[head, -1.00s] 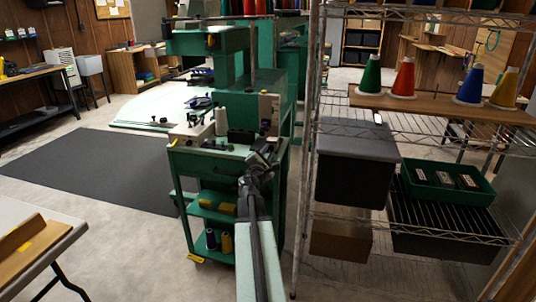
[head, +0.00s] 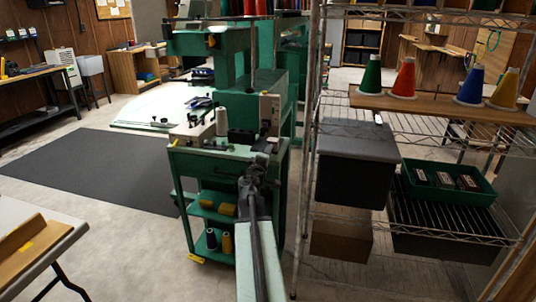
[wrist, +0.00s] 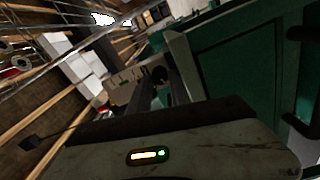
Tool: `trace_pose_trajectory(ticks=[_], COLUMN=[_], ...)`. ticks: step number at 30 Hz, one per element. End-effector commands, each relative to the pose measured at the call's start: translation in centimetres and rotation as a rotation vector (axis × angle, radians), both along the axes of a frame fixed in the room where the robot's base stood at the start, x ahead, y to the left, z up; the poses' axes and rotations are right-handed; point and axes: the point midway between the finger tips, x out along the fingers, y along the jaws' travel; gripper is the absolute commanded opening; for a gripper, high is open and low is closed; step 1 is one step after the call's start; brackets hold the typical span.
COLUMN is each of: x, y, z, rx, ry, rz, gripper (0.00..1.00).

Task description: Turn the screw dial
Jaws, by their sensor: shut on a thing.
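My gripper (head: 264,147) is at the front right of the green machine cart's top, in the head view. In the dark, tilted wrist view its two dark fingers (wrist: 162,93) are closed around a small round black knob (wrist: 160,75), which looks like the screw dial. In the head view the dial is hidden behind my gripper and wrist, so its marks and angle cannot be read.
The green cart (head: 205,158) carries a white spool (head: 222,122) and small boxes on top. A wire rack with thread cones (head: 405,78) and a black bin (head: 350,175) stands close on the right. A dark mat (head: 95,170) lies on open floor at left.

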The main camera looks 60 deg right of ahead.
Motion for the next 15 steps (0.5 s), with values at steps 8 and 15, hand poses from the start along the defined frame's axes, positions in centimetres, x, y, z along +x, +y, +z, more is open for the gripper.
trace_pose_trajectory(ticks=[8, 15], x=[0.00, 0.03], y=[0.15, 0.15], z=[-0.05, -0.05], rx=[0.061, 0.091], ry=[-0.187, -0.284], rz=[0.001, 0.002], gripper=[0.00, 0.00])
